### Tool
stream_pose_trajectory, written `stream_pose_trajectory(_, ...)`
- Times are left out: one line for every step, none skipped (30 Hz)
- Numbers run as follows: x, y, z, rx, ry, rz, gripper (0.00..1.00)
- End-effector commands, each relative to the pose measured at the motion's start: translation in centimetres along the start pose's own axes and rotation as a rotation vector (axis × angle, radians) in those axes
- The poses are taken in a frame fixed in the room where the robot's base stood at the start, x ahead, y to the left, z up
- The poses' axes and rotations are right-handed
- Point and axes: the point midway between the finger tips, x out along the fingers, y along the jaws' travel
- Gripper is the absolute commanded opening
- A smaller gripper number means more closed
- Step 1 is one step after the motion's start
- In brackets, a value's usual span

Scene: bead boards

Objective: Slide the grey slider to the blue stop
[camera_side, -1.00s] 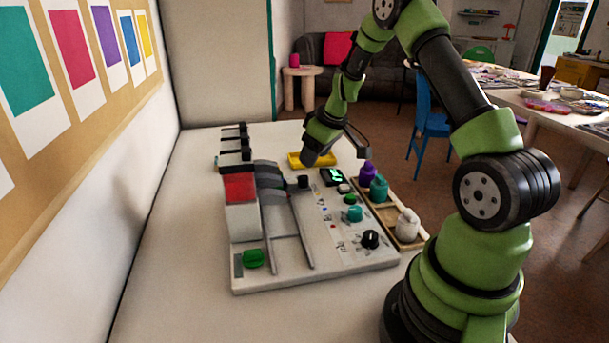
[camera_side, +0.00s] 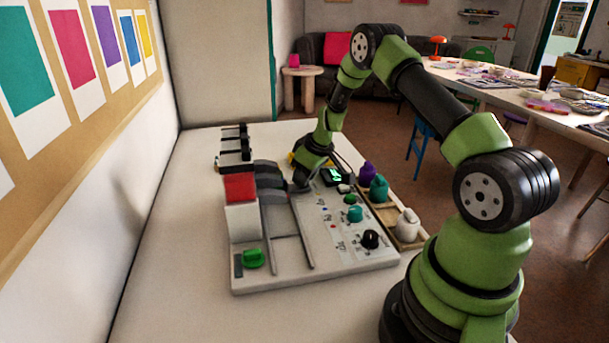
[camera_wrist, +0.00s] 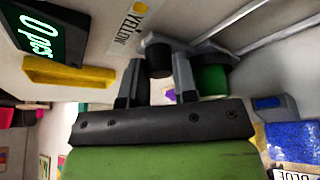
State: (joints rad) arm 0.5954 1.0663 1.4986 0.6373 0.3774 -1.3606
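The grey slider's dark knob (camera_wrist: 158,58) shows between my gripper's fingers in the wrist view, on a grey mount. In the side view the arm's end covers it at the top of a railed track (camera_side: 285,250) on the pale board. My gripper (camera_wrist: 158,80) is lowered over the knob, one finger on each side; whether they press on it is unclear. In the side view my gripper (camera_side: 300,184) is at the board. A YELLOW label (camera_wrist: 130,28) is close to the knob.
A green knob (camera_wrist: 210,78) is beside the right finger. A blue block labelled BLUE (camera_wrist: 295,140) is at lower right. A lit display (camera_side: 336,176), teal knob (camera_side: 355,214), black knob (camera_side: 370,239) and bottle tray (camera_side: 403,244) are right of the track.

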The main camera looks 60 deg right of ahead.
Motion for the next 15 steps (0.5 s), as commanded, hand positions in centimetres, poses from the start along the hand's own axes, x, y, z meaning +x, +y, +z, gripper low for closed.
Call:
stream_pose_trajectory(0.0,0.0,0.0,0.0,0.0,0.0,0.0)
stream_pose_trajectory(0.0,0.0,0.0,0.0,0.0,0.0,0.0)
stream_pose_trajectory(0.0,0.0,0.0,0.0,0.0,0.0,0.0)
stream_pose_trajectory(0.0,0.0,0.0,0.0,0.0,0.0,0.0)
stream_pose_trajectory(0.0,0.0,0.0,0.001,0.0,-0.001,0.0)
stream_pose_trajectory(-0.1,-0.1,0.0,0.001,0.001,-0.001,0.0)
stream_pose_trajectory(-0.1,-0.2,0.1,0.001,0.002,-0.002,0.0)
stream_pose_trajectory(-0.1,-0.3,0.2,0.001,0.003,-0.003,0.0)
stream_pose_trajectory(-0.2,-0.6,0.3,0.002,0.004,-0.006,0.0)
stream_pose_trajectory(-0.3,-0.8,0.4,0.002,0.006,-0.007,0.0)
stream_pose_trajectory(-0.3,-1.0,0.6,0.001,0.006,-0.007,0.0)
stream_pose_trajectory(-0.4,-1.2,0.8,0.002,0.007,-0.009,0.0)
stream_pose_trajectory(-0.5,-1.4,0.9,0.002,0.007,-0.009,0.0)
stream_pose_trajectory(-0.6,-1.6,1.1,0.001,0.007,-0.008,0.0)
stream_pose_trajectory(-0.7,-1.8,1.3,0.001,0.007,-0.007,0.0)
